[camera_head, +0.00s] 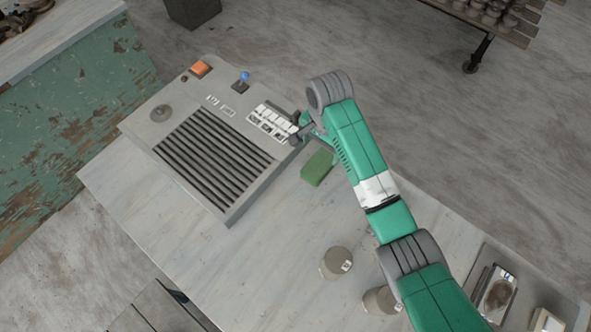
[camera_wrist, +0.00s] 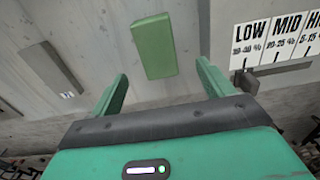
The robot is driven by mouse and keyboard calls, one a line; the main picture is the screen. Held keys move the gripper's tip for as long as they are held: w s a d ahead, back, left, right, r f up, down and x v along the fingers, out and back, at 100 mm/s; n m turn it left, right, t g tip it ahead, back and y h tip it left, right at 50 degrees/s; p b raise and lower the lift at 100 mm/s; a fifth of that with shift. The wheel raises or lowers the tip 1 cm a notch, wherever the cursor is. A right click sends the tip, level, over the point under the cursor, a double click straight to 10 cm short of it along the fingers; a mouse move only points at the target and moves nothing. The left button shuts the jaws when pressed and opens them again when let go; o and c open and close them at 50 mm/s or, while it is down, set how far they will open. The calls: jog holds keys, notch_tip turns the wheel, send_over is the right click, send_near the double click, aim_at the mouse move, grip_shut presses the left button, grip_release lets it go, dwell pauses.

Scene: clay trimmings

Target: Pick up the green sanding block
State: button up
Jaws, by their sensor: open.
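The green sanding block (camera_head: 317,167) lies on the pale table, close to the right edge of the grey control panel. In the wrist view the block (camera_wrist: 153,46) lies ahead of my gripper (camera_wrist: 162,80), roughly centred between the two green fingers and beyond their tips. The fingers are spread apart with nothing between them. In the head view my gripper (camera_head: 298,133) is partly hidden by the arm and sits near the panel's right corner, up and left of the block.
The grey panel (camera_head: 165,150) with slats, an orange button (camera_head: 200,69) and a blue-knobbed lever (camera_head: 243,78) stands left. White LOW/MID labels (camera_wrist: 275,40) are close to the right finger. Clay lumps (camera_head: 336,263) and a tray (camera_head: 509,262) lie lower right.

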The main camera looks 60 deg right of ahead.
aim_at(319, 164)
jog(key=f, duration=0.2)
jog(key=f+b, duration=0.1)
jog(key=f, duration=0.1)
jog(key=f+b, duration=0.1)
jog(key=f, duration=0.1)
jog(key=shift+s+a+f, duration=0.2)
jog(key=shift+s+f, duration=0.1)
jog(key=shift+f, duration=0.05)
jog(key=shift+w+f, duration=0.1)
jog(key=shift+f, duration=0.35)
jog(key=c, duration=1.1)
jog(key=shift+r, duration=0.1)
jog(key=shift+c, duration=0.2)
